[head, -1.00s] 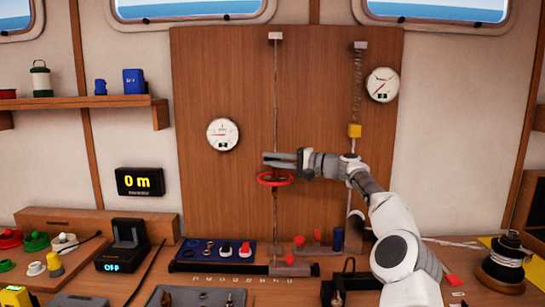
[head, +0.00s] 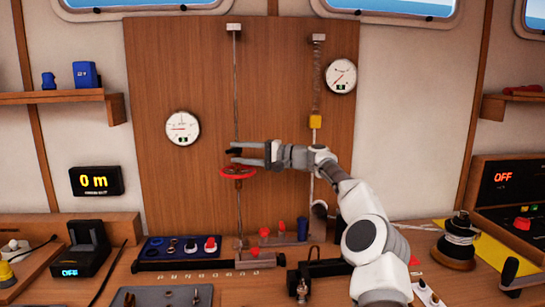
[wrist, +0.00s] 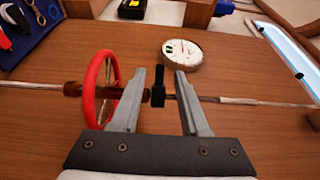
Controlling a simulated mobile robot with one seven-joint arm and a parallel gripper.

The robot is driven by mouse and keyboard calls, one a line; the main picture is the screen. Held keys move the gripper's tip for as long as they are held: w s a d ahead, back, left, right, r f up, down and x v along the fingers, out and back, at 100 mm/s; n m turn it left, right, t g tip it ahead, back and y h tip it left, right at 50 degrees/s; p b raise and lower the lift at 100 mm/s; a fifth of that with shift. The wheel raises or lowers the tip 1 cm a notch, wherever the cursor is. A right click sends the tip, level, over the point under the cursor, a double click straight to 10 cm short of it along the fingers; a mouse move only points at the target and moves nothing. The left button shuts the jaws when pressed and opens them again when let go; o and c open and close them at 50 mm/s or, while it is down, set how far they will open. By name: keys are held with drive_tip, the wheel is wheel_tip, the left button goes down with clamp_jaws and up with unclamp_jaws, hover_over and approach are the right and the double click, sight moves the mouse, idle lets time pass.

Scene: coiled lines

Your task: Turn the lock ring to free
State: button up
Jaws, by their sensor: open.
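A red handwheel (head: 238,171) sits on a thin upright rod (head: 236,90) in front of the wooden panel. In the wrist view the handwheel (wrist: 100,88) is left of my fingers. A small black piece (wrist: 158,88) on the rod stands between my two fingers; I cannot tell for sure whether it is the lock ring. My gripper (head: 240,155) reaches in from the right, just above the handwheel. It is open, with its fingers (wrist: 160,73) on either side of the black piece and gaps showing.
A round gauge (head: 183,127) hangs left of the rod and another (head: 341,75) at upper right. A second line with a yellow block (head: 315,121) runs to the right. A blue tray (head: 178,249) and red knobs stand on the bench below.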

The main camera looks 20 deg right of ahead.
drive_tip(key=v, duration=1.5)
drive_tip(key=shift+d, duration=0.1)
